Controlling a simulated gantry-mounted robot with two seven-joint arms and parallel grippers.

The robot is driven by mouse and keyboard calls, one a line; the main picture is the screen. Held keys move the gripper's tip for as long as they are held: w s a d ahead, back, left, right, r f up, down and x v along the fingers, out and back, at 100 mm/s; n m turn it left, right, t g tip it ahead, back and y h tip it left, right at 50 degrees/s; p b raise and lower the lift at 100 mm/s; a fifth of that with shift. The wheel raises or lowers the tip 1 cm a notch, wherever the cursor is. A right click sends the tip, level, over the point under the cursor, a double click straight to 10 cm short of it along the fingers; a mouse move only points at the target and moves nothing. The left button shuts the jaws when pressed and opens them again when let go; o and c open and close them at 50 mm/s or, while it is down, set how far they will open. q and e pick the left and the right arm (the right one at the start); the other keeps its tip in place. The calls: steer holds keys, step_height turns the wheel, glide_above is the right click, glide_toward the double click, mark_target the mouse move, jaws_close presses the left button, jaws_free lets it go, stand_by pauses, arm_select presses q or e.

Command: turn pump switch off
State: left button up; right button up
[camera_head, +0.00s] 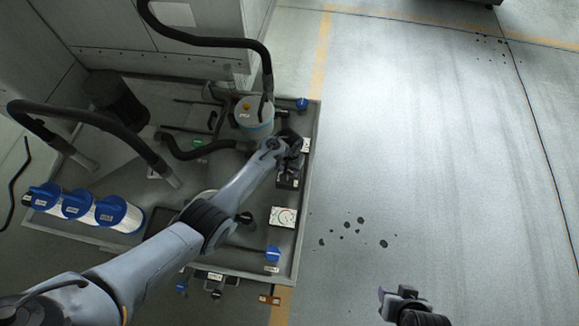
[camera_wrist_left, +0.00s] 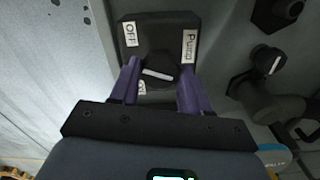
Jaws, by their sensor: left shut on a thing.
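The pump switch (camera_wrist_left: 160,30) is a dark box in the left wrist view, with white labels reading "OFF" at upper left and "Pump" at right. A third label at lower left is partly hidden. Its black knob (camera_wrist_left: 158,66) has a white bar lying nearly crosswise, slightly tilted. My left gripper (camera_wrist_left: 160,84) has its purple fingers on either side of the knob, shut on it. In the head view the left gripper (camera_head: 291,160) is at the right side of the equipment tray and hides much of the switch. My right gripper (camera_head: 404,298) is at the bottom, its jaws unclear.
The grey tray (camera_head: 311,150) holds a white canister (camera_head: 254,120), black hoses (camera_head: 215,42), a gauge (camera_head: 284,216), blue valve knobs (camera_head: 273,253) and blue-capped filters (camera_head: 112,210). Another small knob (camera_wrist_left: 268,59) is right of the switch. The floor at right is open, with dark spots.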

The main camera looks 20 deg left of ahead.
arm_select(q)
steer(key=shift+m, duration=0.7)
steer(key=o, duration=1.1)
steer(key=shift+c, duration=0.2)
step_height(320, 180, up, 11)
steer(key=p, duration=0.4)
